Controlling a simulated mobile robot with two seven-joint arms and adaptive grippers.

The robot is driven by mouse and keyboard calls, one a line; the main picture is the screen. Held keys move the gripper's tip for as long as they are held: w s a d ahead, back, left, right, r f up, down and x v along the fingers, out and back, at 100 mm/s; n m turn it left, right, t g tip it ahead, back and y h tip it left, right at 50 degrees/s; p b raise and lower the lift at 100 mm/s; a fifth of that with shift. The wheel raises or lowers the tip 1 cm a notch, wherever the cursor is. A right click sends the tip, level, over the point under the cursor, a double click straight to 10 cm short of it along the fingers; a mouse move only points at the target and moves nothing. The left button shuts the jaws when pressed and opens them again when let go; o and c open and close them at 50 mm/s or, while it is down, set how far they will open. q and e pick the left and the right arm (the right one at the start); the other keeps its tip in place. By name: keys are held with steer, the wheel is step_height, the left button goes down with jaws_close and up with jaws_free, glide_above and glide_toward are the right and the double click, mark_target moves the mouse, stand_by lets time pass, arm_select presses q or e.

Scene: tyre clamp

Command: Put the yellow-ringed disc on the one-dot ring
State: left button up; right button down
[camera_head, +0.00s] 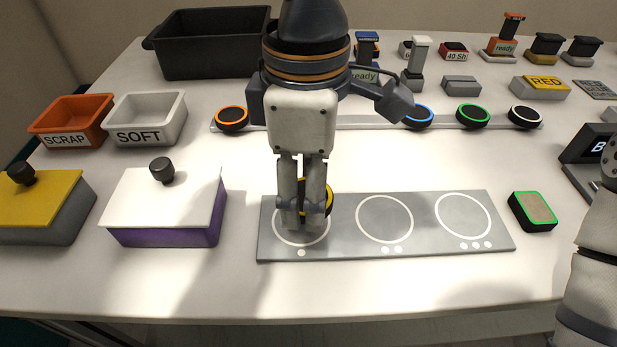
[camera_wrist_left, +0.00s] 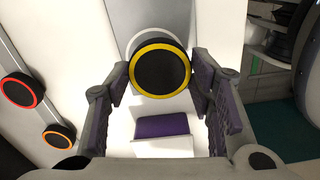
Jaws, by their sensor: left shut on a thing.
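My left gripper (camera_head: 306,218) points down over the left end of the grey plate (camera_head: 344,243). It is shut on the yellow-ringed disc (camera_head: 329,198); the fingers hide most of the disc in the head view. In the left wrist view the disc (camera_wrist_left: 160,68) is black with a yellow rim, pinched between the fingertips. The one-dot ring (camera_head: 302,244) is the plate's leftmost white ring, with its dot in front. The disc is over or at this ring; I cannot tell whether it touches the plate. My right gripper is not in view.
The plate's two-dot ring (camera_head: 384,240) and three-dot ring (camera_head: 463,236) are empty. A purple box (camera_head: 165,233) stands left of the plate, a green-edged block (camera_head: 533,211) right of it. Behind, a rail (camera_head: 360,122) carries several coloured discs. The front table strip is clear.

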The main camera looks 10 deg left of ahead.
mark_target(300, 190)
arm_select(q)
steer(key=shift+w+a+f, duration=0.1)
steer(key=shift+a+f, duration=0.05)
steer(key=shift+f, duration=0.55)
steer(key=shift+w+a+f, duration=0.1)
steer(key=shift+a+f, duration=0.1)
steer(key=shift+f, duration=0.55)
steer(key=shift+w+a+f, duration=0.1)
steer(key=shift+a+f, duration=0.05)
steer(key=shift+f, duration=0.55)
steer(key=shift+s, duration=0.1)
steer(key=o, duration=1.3)
steer(key=shift+f, duration=0.15)
steer(key=shift+c, duration=0.2)
step_height(300, 190, up, 12)
steer(key=shift+r, duration=0.2)
